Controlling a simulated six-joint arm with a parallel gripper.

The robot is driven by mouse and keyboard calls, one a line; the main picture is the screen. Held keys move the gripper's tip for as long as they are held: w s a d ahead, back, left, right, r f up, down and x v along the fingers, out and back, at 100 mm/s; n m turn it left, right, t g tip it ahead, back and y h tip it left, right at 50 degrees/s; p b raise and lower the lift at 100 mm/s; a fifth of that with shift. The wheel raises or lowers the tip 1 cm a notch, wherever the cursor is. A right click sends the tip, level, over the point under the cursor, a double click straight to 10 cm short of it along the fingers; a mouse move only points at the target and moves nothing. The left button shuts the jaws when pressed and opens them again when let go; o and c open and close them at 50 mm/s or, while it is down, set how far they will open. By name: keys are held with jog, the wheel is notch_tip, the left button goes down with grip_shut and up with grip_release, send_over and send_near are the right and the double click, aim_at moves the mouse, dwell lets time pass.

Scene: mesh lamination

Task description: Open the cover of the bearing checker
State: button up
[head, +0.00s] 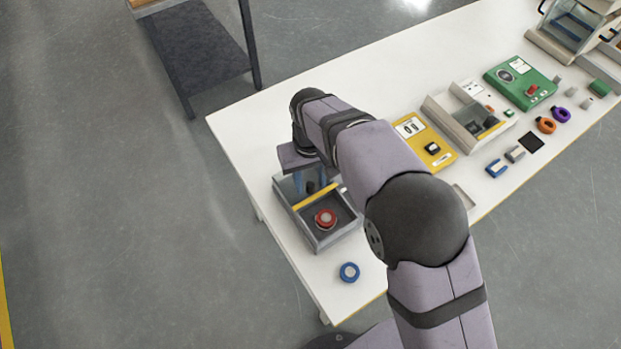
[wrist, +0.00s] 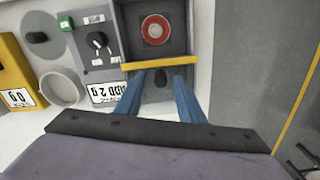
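A grey open-topped box (head: 319,239), which looks like the bearing checker, stands near the table's left end. A red ring (head: 325,219) lies on its dark floor; it also shows in the wrist view (wrist: 155,30). A yellow bar (head: 316,195) crosses the box, and a dark knob (wrist: 160,79) sits just behind it, apparently on the cover. My gripper (wrist: 160,73) is above the box with its blue fingers apart, one on each side of the knob. Gaps show between knob and fingers; whether it touches them lower down is unclear. My arm hides part of the box.
A blue ring (head: 349,272) lies in front of the box. A yellow device (head: 437,158), a cream box (head: 462,137) and a green device (head: 528,97) stand farther right. A panel with a dial and an "ADD 2 g" label (wrist: 104,93) adjoins the box.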

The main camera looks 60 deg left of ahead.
aim_at(311, 184)
jog(key=shift+r, duration=0.1)
jog(key=shift+r+b, duration=1)
jog(key=shift+r, duration=2.6)
